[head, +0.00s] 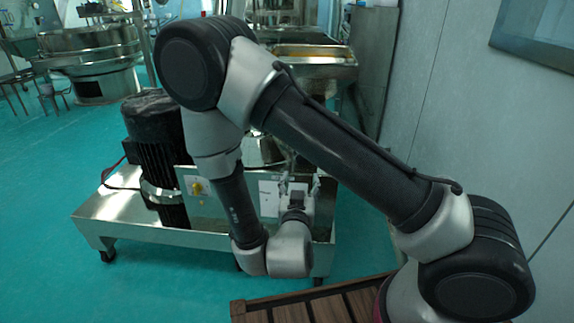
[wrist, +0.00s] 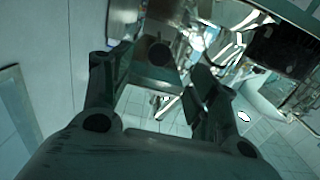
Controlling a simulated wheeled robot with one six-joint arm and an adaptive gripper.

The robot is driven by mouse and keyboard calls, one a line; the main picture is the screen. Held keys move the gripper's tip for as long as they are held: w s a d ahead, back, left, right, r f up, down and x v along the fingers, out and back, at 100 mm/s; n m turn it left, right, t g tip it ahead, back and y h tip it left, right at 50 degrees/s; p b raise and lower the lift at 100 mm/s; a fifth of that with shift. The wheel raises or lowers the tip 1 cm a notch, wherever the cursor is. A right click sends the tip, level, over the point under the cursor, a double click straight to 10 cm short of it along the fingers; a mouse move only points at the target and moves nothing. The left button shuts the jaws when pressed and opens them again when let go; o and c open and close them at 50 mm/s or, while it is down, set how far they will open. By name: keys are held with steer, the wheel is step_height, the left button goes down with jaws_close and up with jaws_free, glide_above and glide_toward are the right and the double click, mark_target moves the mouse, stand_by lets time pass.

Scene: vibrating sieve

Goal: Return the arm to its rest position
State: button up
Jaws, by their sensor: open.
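My arm crosses the head view from lower right, up to an elbow at upper left, then down to the wrist in front of a steel machine. My gripper (head: 298,188) points up from the wrist, close to the machine's side panel, partly blurred into it. In the wrist view, my gripper (wrist: 163,65) shows two dark fingers spread apart with nothing held between them. The machine has a black ribbed motor (head: 155,135), a low steel base (head: 130,218) and a panel with a yellow and red switch (head: 197,188). My arm hides part of the machine.
A wooden slatted platform (head: 310,310) lies at the bottom. A pale wall (head: 450,100) stands close on the right. A steel trough (head: 310,52) is behind my arm. A round steel vessel (head: 90,50) stands at the back left. The green floor (head: 45,170) at left is clear.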

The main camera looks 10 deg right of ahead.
step_height(320, 180, down, 11)
steer(key=s+a+n+g+y, duration=0.1)
steer(key=s+g+y, duration=0.1)
steer(key=g, duration=0.3)
steer(key=s+a+f+n+g+y, duration=0.35)
steer(key=s+a+g, duration=0.25)
steer(key=s+g, duration=0.25)
steer(key=s+d+r, duration=0.3)
steer(key=d+r, duration=0.6)
steer(key=r, duration=0.3)
steer(key=s+d+r, duration=0.2)
steer(key=d+r, duration=0.6)
steer(key=r, duration=0.5)
steer(key=s+d+r+t, duration=0.1)
steer(key=s+d+r, duration=0.2)
steer(key=d+r, duration=0.6)
step_height(320, 180, up, 3)
steer(key=shift+s+d+r+m, duration=0.15)
steer(key=shift+s+d+m, duration=0.15)
steer(key=shift+m, duration=0.15)
